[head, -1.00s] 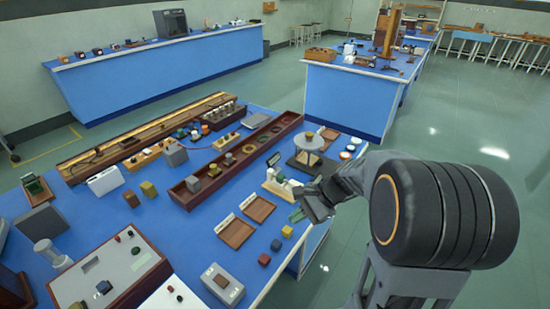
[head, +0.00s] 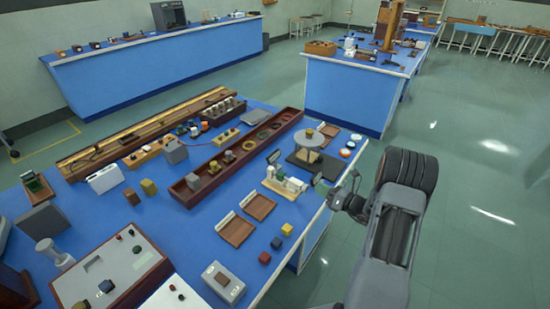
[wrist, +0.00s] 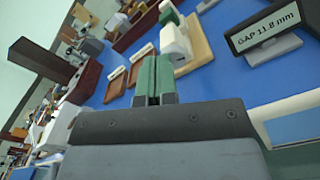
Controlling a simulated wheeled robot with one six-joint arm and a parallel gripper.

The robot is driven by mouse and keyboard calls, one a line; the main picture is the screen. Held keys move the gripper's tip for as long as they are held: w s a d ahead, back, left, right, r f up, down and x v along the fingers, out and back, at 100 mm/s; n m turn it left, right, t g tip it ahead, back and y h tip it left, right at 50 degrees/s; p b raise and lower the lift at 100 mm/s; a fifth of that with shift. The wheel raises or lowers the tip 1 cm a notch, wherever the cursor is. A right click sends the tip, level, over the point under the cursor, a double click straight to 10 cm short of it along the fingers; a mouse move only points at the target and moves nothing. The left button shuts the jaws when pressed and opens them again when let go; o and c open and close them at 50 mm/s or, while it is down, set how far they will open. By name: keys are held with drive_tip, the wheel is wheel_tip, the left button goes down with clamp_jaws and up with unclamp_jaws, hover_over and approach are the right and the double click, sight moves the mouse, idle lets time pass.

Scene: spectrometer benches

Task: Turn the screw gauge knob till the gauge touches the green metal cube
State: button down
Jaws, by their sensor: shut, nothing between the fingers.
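The screw gauge (head: 287,186) sits on a wooden base near the bench's right edge, with white blocks on it. In the wrist view its white block (wrist: 176,42) and wooden base lie just beyond my fingers. A small green piece (wrist: 169,12) shows between the white parts; I cannot tell for sure that it is the green metal cube. A sign behind the gauge (wrist: 265,25) reads "GAP 11.8 mm". My gripper (wrist: 155,75) has green fingertips, shut together and empty. In the head view my gripper (head: 325,190) is right of the gauge, apart from it. The knob is not clear.
Two brown trays (head: 236,229) and small coloured cubes (head: 276,243) lie in front of the gauge. A round platform on a dark base (head: 309,140) stands behind it. The floor (head: 470,180) right of the bench is clear.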

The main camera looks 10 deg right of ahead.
sight(305, 188)
drive_tip(key=x, duration=0.3)
drive_tip(key=shift+w+a, duration=0.1)
drive_tip(key=shift+a, duration=0.05)
drive_tip(key=shift+w+r, duration=0.1)
drive_tip(key=shift+a+r, duration=0.15)
drive_tip(key=shift+b, duration=0.3)
idle(0.3)
drive_tip(key=shift+w+d+f+b, duration=0.25)
drive_tip(key=shift+d+f+b, duration=0.1)
drive_tip(key=shift+b, duration=0.2)
idle(0.4)
drive_tip(key=shift+w+d+f+b, duration=0.25)
drive_tip(key=shift+b, duration=0.2)
idle(0.5)
drive_tip(key=shift+w+d, duration=0.1)
drive_tip(key=shift+d, duration=0.05)
